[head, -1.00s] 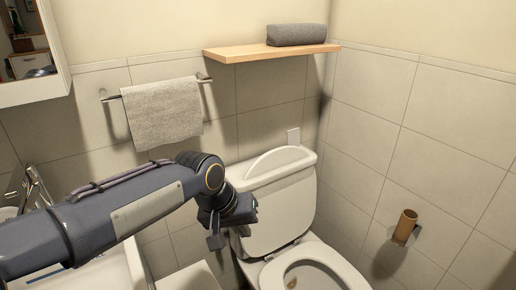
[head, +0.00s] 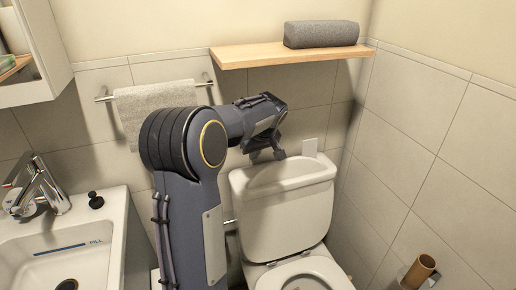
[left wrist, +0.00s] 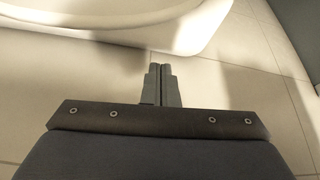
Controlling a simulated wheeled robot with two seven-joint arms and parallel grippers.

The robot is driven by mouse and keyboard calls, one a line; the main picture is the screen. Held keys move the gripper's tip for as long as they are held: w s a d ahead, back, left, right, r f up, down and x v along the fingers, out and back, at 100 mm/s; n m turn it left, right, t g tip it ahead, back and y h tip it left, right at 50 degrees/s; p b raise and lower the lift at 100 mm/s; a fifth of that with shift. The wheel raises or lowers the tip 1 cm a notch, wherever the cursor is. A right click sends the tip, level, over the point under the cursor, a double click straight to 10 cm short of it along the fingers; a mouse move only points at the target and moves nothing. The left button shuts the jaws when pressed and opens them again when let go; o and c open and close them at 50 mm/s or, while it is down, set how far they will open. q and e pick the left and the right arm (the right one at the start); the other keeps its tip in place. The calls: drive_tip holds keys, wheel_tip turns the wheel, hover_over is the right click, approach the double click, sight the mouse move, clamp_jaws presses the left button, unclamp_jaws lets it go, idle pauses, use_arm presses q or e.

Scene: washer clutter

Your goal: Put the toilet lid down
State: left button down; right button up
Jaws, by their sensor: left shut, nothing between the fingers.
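The white toilet (head: 285,212) stands against the back wall, with its tank upright and its bowl (head: 302,275) cut off by the lower edge of the head view. The seat opening is uncovered. I cannot clearly tell the raised lid from the white tank front. My left gripper (head: 279,154) is above the tank's top left, close to the wall, and is shut and empty. In the left wrist view the closed fingers (left wrist: 160,72) point at pale tile, with a white rounded edge (left wrist: 130,28) beyond them. I do not see my right gripper.
A sink (head: 60,240) with a tap (head: 38,190) is at left. A towel (head: 155,108) hangs on the wall. A wooden shelf (head: 250,56) with a grey rolled towel (head: 320,34) is above the tank. A paper roll holder (head: 420,270) is on the right wall.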

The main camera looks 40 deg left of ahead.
use_arm(q)
drive_tip(key=x, duration=0.4)
drive_tip(key=shift+s+d+f, duration=0.1)
drive_tip(key=shift+s+d, duration=0.15)
drive_tip(key=shift+d, duration=0.35)
drive_tip(key=shift+s+d+f, duration=0.1)
drive_tip(key=shift+s+d, duration=0.1)
drive_tip(key=shift+d, duration=0.45)
drive_tip(key=shift+s+d, duration=0.25)
drive_tip(key=shift+d, duration=0.35)
use_arm(e)
drive_tip(key=shift+f, duration=0.2)
